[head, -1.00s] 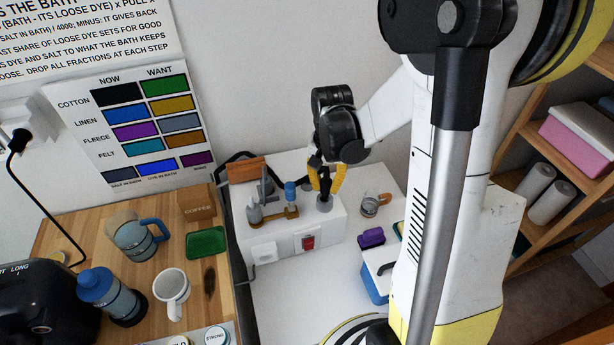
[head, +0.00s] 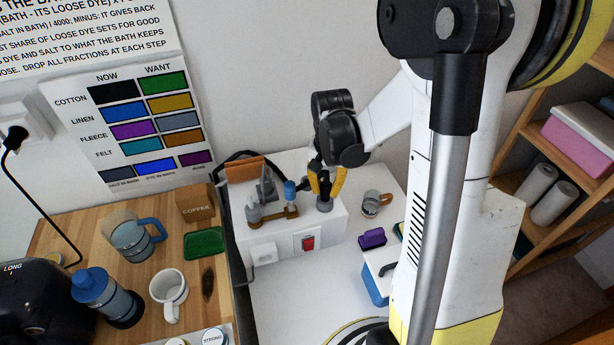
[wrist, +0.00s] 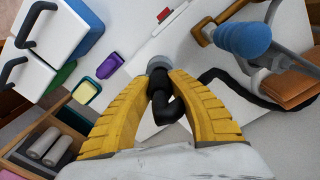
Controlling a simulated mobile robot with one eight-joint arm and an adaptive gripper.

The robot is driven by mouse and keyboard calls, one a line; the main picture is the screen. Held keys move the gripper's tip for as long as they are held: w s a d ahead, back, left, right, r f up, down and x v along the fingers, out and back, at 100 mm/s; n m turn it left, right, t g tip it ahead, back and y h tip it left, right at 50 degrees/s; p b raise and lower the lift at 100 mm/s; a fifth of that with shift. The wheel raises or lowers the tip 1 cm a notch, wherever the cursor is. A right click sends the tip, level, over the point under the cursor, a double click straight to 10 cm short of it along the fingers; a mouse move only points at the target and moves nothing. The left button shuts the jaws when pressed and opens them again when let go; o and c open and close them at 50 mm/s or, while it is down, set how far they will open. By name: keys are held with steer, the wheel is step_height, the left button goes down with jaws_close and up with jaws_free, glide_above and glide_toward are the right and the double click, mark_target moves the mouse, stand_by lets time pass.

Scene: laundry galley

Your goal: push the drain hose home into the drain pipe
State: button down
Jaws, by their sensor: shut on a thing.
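My gripper (head: 325,180) has yellow ribbed fingers, shut on the black drain hose (wrist: 166,102). The hose's bent black end lies between the fingertips in the wrist view. The head view shows a dark part of the hose (head: 324,187) between the fingers. The grey drain pipe (wrist: 157,63) is a short round collar just beyond the fingertips. In the head view the drain pipe (head: 324,206) stands on the white box, directly under my gripper. The hose end meets the collar's mouth; how deep it sits inside I cannot tell.
Brass pipework with a blue-topped valve (head: 290,190) stands close left of the pipe. A red switch (head: 308,243) is on the box front. A glass mug (head: 375,203), purple item (head: 372,238) and blue-white box (head: 379,277) lie to the right. A wooden counter (head: 75,222) is at left.

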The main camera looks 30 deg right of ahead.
mark_target(327, 183)
steer(key=shift+f+b, duration=0.6)
steer(key=c, duration=1.2)
jaws_free()
steer(key=shift+c, duration=0.2)
steer(key=c, duration=0.3)
steer(key=shift+r, duration=0.15)
steer(key=shift+r+p, duration=2.5)
steer(key=shift+r, duration=0.95)
steer(key=shift+f, duration=0.1)
